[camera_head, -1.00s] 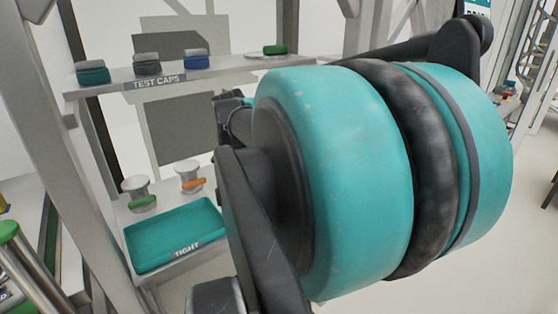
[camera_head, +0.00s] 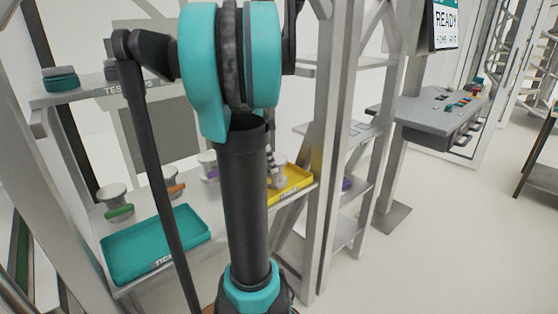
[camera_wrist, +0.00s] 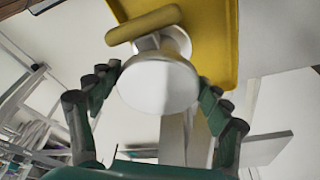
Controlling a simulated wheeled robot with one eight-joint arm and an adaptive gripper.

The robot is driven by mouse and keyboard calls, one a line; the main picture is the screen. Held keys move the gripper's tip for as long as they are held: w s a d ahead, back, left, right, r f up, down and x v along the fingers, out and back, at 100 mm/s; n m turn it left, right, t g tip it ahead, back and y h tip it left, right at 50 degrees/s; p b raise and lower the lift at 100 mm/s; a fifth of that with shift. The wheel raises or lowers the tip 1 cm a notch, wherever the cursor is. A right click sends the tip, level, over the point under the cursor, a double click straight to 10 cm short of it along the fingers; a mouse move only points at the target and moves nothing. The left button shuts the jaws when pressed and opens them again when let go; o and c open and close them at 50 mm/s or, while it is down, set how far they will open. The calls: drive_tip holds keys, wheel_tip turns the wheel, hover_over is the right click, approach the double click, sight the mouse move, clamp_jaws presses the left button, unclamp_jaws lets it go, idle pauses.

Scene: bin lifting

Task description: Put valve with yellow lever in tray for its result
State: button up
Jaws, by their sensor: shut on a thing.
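The valve (camera_wrist: 158,85) is a pale metal body with a yellow lever (camera_wrist: 143,25). In the wrist view my gripper (camera_wrist: 160,79) is shut on its round body, with one finger on each side. The yellow tray (camera_wrist: 215,30) lies beyond the valve, at the top of the wrist view. In the head view the yellow tray (camera_head: 292,186) is on the shelf, partly behind my arm, and its label is too small to read. A teal tray (camera_head: 150,243) labelled TIGHT sits left of it. I cannot tell whether the valve touches the yellow tray.
Valves with a green lever (camera_head: 115,197), an orange lever (camera_head: 172,183) and a purple lever (camera_head: 208,165) stand behind the trays. A shelf of test caps (camera_head: 60,80) is above. A rack post (camera_head: 327,160) stands right of the yellow tray. A grey console (camera_head: 445,110) is farther right.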

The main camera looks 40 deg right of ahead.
drive_tip(key=shift+w+d+f, duration=0.6)
drive_tip(key=shift+d, duration=0.4)
drive_tip(key=shift+w+d+f, duration=0.55)
drive_tip(key=shift+w+d, duration=0.1)
drive_tip(key=shift+d, duration=0.4)
drive_tip(key=shift+w+d+f, duration=0.6)
drive_tip(key=shift+d, duration=0.4)
drive_tip(key=o, duration=1.9)
drive_tip(key=shift+f, duration=0.1)
